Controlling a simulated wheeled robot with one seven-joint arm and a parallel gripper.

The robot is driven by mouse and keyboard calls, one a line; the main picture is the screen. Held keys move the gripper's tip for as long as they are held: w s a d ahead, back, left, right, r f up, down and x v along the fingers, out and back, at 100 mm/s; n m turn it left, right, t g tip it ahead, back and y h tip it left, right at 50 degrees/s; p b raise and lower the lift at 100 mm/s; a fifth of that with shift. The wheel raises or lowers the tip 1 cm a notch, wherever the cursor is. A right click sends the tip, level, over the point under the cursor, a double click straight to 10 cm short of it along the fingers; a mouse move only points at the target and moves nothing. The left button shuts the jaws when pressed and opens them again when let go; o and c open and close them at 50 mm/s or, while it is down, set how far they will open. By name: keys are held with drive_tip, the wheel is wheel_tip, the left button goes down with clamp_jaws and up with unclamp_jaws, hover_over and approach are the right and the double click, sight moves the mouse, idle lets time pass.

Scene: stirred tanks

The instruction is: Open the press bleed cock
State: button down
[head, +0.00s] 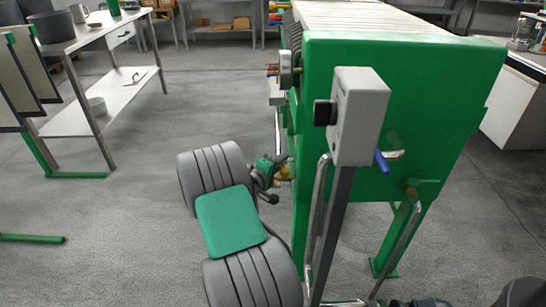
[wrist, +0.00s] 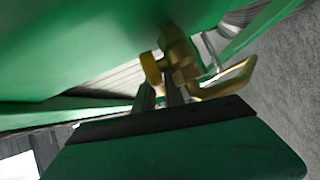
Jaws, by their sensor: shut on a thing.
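The brass cock (wrist: 178,50), which I take to be the press bleed cock, sits against the green press in the wrist view. It has a round brass end on its left and a bent brass spout at its right. In the head view a bit of its brass (head: 285,173) shows at the press's left side. My gripper (wrist: 160,90) is at the cock, its narrow fingers just below the brass body, shut on a part of it, seemingly its handle. The fingers hide the gripped part, so I cannot tell how far the cock is turned.
The green press (head: 430,110) fills the right. A grey control box (head: 360,110) on a post and bent metal pipes stand close right of my arm. A blue-handled valve (head: 382,161) is on the press's end. A white bench (head: 95,45) stands far left; floor between is clear.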

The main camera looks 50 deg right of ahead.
drive_tip(key=shift+w+a+n+t+p, duration=0.2)
drive_tip(key=shift+n+t+p, duration=0.15)
drive_tip(key=shift+n+t, duration=0.35)
drive_tip(key=c, duration=1.4)
unclamp_jaws()
drive_tip(key=s+a+r+p, duration=0.1)
drive_tip(key=a, duration=0.6)
drive_tip(key=shift+a, duration=0.35)
